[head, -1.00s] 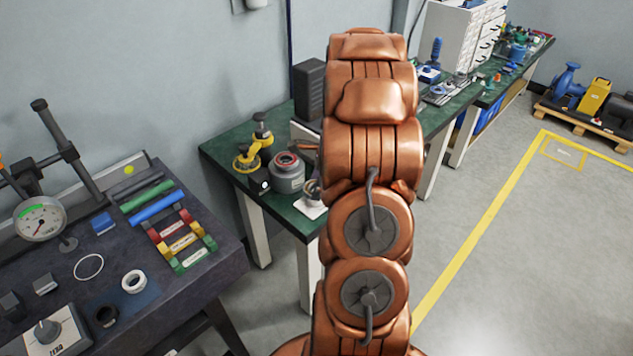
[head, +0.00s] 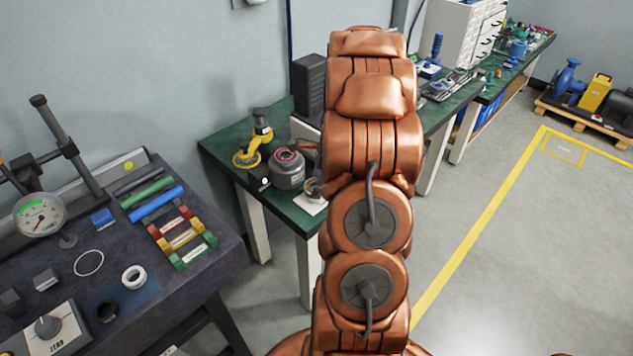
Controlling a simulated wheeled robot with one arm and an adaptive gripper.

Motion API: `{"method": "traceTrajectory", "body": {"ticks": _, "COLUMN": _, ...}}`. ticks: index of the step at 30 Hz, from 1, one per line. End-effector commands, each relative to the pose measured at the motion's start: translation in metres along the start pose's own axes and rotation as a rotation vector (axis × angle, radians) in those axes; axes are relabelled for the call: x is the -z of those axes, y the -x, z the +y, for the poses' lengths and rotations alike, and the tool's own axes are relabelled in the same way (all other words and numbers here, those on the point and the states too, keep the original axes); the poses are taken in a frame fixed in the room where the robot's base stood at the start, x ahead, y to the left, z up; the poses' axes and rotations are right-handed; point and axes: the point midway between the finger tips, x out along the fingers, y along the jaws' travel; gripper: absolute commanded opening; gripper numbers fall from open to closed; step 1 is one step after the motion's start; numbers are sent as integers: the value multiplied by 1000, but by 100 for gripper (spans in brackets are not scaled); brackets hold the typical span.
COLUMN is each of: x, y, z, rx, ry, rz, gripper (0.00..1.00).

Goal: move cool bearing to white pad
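A white pad (head: 310,205) lies near the front edge of the green bench, just left of my copper-coloured arm. A small dark, ring-like part (head: 313,188), possibly a bearing, shows at the pad's back edge. My arm partly covers it, and I cannot tell whether it rests on the pad or is held above it. No label or sign shows which part is the cool bearing. A grey round pot (head: 287,172) with a reddish top stands just behind and left of the pad. My gripper is hidden behind my arm.
The green bench (head: 232,150) also holds a yellow-and-black tool (head: 250,154) and a dark upright box (head: 309,88).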

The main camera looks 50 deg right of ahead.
Motion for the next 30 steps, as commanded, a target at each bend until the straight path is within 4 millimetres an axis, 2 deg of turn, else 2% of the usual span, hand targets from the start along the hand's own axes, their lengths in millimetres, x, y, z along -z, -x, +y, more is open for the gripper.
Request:
{"method": "traceTrajectory", "body": {"ticks": 20, "x": 2, "y": -6, "z": 0, "rx": 1, "ry": 0, "rz": 0, "gripper": 23}}
{"method": "traceTrajectory", "body": {"ticks": 21, "x": 2, "y": -6, "z": 0, "rx": 1, "ry": 0, "rz": 0, "gripper": 74}}
{"method": "traceTrajectory", "body": {"ticks": 28, "x": 2, "y": -6, "z": 0, "rx": 0, "ry": 0, "rz": 0, "gripper": 98}}
{"method": "traceTrajectory", "body": {"ticks": 30, "x": 2, "y": -6, "z": 0, "rx": 0, "ry": 0, "rz": 0, "gripper": 100}}
